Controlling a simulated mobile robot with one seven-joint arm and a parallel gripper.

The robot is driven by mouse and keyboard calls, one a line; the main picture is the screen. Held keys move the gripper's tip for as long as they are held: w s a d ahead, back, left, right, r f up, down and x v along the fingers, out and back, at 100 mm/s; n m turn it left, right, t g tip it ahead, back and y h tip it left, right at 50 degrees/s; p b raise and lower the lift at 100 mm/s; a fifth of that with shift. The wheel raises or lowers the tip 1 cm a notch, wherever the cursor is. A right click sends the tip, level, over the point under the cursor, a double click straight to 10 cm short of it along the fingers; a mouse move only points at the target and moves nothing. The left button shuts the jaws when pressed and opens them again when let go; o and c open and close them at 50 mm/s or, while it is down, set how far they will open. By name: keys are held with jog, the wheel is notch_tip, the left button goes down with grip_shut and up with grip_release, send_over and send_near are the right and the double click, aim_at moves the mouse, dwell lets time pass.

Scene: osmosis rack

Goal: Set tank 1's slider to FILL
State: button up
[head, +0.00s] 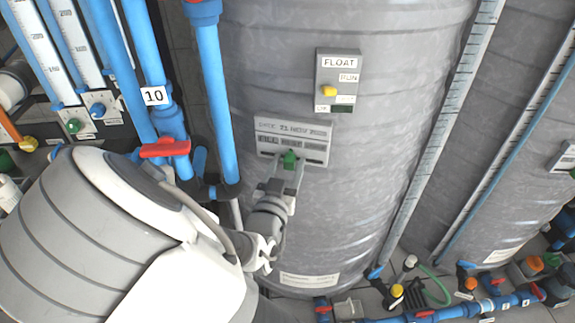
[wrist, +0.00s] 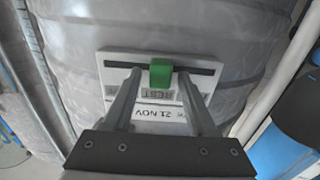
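A pale plate (head: 318,148) with a date label is fixed to the large grey tank (head: 400,80) in the middle of the head view. Its green slider knob (head: 289,157) sits near the middle of a dark horizontal slot. In the wrist view the green knob (wrist: 160,74) stands in the slot of the plate (wrist: 202,83), beside an upside-down label that seems to read REST. My gripper (head: 287,174) is at the knob. In the wrist view my gripper (wrist: 159,72) is open, one finger on each side of the knob, with visible gaps. Other slider labels are too small or hidden.
A FLOAT switch box (head: 337,80) with a yellow knob is above the plate. Blue pipes (head: 214,100) and a red valve handle (head: 165,148) stand close on the left. A vertical scale strip (head: 440,130) runs along the tank's right side. Another grey tank (head: 500,100) stands at right.

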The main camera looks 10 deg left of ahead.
grip_shut()
dwell(1.2)
